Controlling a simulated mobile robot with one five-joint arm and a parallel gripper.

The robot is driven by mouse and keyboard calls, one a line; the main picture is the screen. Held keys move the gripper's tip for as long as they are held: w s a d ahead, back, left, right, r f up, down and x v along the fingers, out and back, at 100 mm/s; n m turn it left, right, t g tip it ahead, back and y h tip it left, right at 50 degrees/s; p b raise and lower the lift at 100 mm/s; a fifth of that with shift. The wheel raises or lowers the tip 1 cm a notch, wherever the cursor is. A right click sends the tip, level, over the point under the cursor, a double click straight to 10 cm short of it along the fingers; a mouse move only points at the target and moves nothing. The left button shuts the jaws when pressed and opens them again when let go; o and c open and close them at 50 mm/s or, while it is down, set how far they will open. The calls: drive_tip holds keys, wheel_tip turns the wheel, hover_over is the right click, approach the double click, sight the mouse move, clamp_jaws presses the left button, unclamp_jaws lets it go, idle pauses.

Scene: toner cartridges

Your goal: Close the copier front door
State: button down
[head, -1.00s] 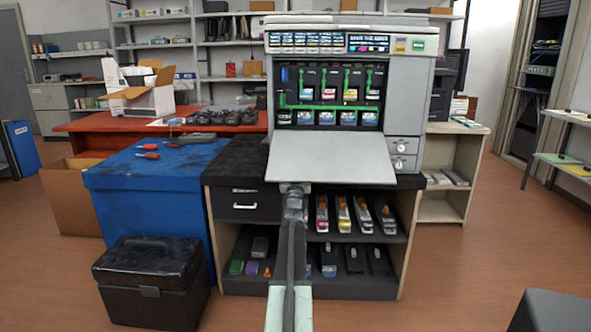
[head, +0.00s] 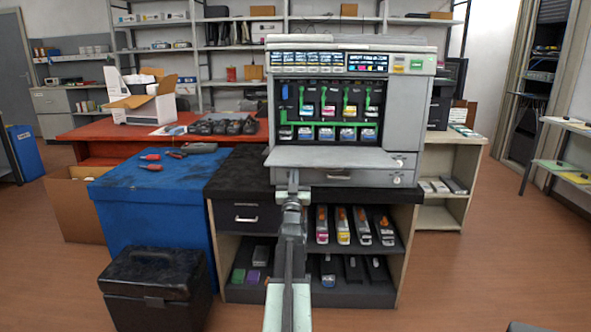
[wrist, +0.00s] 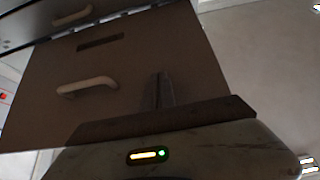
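The copier front door (head: 340,156) is a pale grey panel hinged below the open toner bay. It stands out from the copier (head: 405,105) about level and shows as a thin foreshortened strip in the head view. In the wrist view a brownish shaded panel with a handle and a slot, seemingly the door's outer face (wrist: 120,75), fills the middle. My gripper (head: 292,180) is under the door's left front edge, close to or touching it; contact is unclear. Its fingers (wrist: 158,92) look together in the wrist view, with nothing between them.
Colour cartridges (head: 343,226) lie on the shelf under the black counter (head: 240,175). A blue table (head: 145,190) with red-handled tools and a black case (head: 155,285) stand to the left. Open floor (head: 480,280) lies to the right.

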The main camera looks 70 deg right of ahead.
sight(295, 159)
drive_tip(key=r+p, duration=0.2)
drive_tip(key=d+r+p, duration=0.1)
drive_tip(key=r+p, duration=0.3)
drive_tip(key=p, duration=0.1)
drive_tip(key=shift+w+d+r, duration=0.25)
drive_tip(key=shift+d+r, duration=0.05)
drive_tip(key=shift+r, duration=0.1)
drive_tip(key=shift+f+b, duration=0.25)
drive_tip(key=shift+b, duration=0.05)
drive_tip(key=r+p, duration=0.2)
drive_tip(key=d+r+p, duration=0.1)
drive_tip(key=r+p, duration=0.1)
drive_tip(key=w+d+r+p, duration=0.1)
drive_tip(key=r+p, duration=0.1)
drive_tip(key=shift+d, duration=0.25)
drive_tip(key=shift+f, duration=0.1)
drive_tip(key=r+p+x, duration=0.1)
drive_tip(key=p+x, duration=0.6)
drive_tip(key=x, duration=0.5)
drive_tip(key=shift+r, duration=0.2)
